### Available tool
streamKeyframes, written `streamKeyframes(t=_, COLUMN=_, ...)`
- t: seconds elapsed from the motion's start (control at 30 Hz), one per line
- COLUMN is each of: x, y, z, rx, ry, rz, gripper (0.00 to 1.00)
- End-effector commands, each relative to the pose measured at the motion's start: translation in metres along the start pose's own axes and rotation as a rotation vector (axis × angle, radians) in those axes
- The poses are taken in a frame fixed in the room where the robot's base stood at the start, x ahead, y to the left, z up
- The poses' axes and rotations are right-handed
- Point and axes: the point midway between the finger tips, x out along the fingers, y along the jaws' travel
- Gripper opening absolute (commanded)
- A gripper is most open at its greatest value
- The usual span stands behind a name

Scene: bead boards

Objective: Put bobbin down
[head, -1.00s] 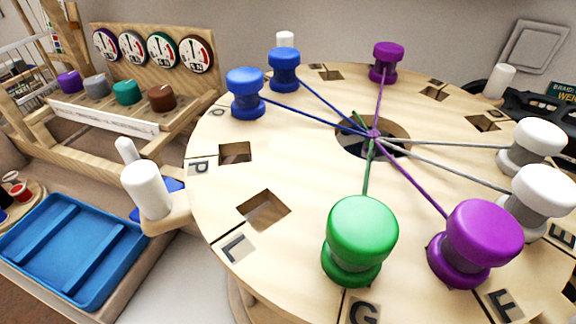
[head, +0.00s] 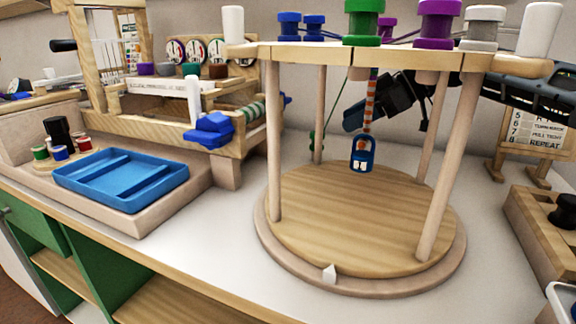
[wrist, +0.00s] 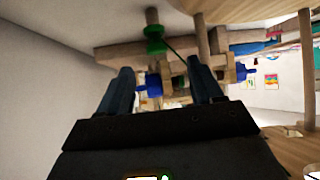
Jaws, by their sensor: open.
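My gripper (head: 354,117) is under the round bobbin board (head: 400,53), behind the hanging braid in the head view. Its two dark fingers stand apart in the wrist view (wrist: 160,72), with nothing held between them. A green bobbin (wrist: 154,42) shows beyond and above the fingertips, apart from them, with a green thread running off to its right. In the head view a thin green thread (head: 325,113) slants down behind the board's legs. Another green bobbin (head: 362,22) stands upright on the board's front edge, among blue, purple and white ones.
An orange and white braid (head: 370,105) hangs under the board with a blue weight (head: 363,153). Wooden legs (head: 440,165) rise from the round base (head: 350,215) around my gripper. A blue tray (head: 122,180) lies to the left. A wooden block (head: 545,225) stands at right.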

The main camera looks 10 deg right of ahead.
Motion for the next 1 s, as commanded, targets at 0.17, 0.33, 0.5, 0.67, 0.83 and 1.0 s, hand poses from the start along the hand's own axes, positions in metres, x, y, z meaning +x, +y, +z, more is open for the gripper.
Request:
streamKeyframes(t=0.17, x=0.015, y=0.001, z=0.001, rx=0.003, ry=0.000, rz=0.002, gripper=0.65)
streamKeyframes(t=0.33, x=0.032, y=0.003, z=0.000, rx=0.002, ry=0.000, rz=0.002, gripper=0.65)
streamKeyframes(t=0.5, x=0.058, y=0.007, z=-0.002, rx=0.002, ry=0.001, rz=0.000, gripper=0.65)
streamKeyframes(t=0.67, x=0.074, y=0.007, z=-0.003, rx=0.001, ry=0.000, rz=0.001, gripper=0.65)
streamKeyframes(t=0.83, x=0.076, y=0.007, z=-0.004, rx=0.002, ry=0.000, rz=0.002, gripper=0.65)
streamKeyframes(t=1.0, x=0.076, y=0.007, z=-0.004, rx=0.002, ry=0.000, rz=0.002, gripper=0.61)
